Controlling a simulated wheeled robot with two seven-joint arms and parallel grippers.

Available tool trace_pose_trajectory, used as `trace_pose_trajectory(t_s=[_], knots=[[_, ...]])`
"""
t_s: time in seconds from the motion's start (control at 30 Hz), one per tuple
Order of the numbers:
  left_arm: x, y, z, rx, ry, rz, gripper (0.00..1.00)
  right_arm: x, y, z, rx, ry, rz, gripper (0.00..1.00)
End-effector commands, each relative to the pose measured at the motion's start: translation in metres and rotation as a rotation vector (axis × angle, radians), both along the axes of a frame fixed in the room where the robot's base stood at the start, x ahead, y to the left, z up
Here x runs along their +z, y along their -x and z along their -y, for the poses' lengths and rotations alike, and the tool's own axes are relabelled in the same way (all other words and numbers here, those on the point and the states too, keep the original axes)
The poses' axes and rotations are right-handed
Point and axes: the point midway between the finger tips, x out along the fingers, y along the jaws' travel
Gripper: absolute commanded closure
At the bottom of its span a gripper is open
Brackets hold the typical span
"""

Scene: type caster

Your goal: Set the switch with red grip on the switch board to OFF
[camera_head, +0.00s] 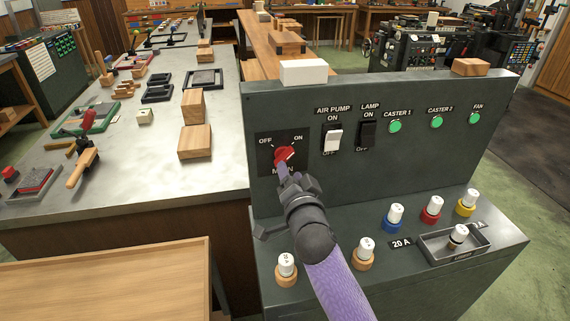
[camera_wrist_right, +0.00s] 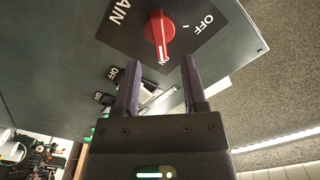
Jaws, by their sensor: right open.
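The red grip (camera_head: 284,153) of the MAIN switch is at the left of the dark switch board (camera_head: 380,165), between the OFF and ON labels. In the right wrist view the red grip (camera_wrist_right: 157,30) has its marked end turned toward the ON side, and the OFF label (camera_wrist_right: 208,22) lies to the right. My right gripper (camera_head: 284,170) is right in front of it, partly hiding the MAIN label. In the wrist view my right gripper (camera_wrist_right: 161,78) is open, its fingers apart and empty, with the grip just beyond the tips. My left gripper is not in view.
An AIR PUMP switch (camera_head: 333,138) and a LAMP switch (camera_head: 367,135) sit right of the red grip, then green lamps (camera_head: 395,126). Several white-topped fuses (camera_head: 286,265) stand on the ledge below. A grey workbench (camera_head: 150,145) with wooden blocks is at left.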

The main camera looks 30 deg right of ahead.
Motion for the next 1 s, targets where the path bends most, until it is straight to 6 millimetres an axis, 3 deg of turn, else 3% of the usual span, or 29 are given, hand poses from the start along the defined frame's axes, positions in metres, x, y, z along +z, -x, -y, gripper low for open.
trace_pose_trajectory(t_s=[0.2, 0.53, 0.57, 0.8, 1.0], knots=[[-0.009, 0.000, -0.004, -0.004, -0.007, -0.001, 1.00, -0.002, -0.037, 0.009, 0.000, 0.002, -0.002, 0.46], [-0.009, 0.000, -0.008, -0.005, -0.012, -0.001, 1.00, -0.001, -0.044, 0.011, 0.001, 0.000, -0.004, 0.46], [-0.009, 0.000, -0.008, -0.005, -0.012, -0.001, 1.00, -0.001, -0.044, 0.011, 0.001, 0.000, -0.004, 0.48], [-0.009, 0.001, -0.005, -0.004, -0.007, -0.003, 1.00, -0.001, -0.043, 0.011, 0.001, 0.000, -0.004, 0.99], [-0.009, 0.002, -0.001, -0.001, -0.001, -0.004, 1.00, -0.001, -0.043, 0.011, 0.001, 0.000, -0.004, 1.00]])
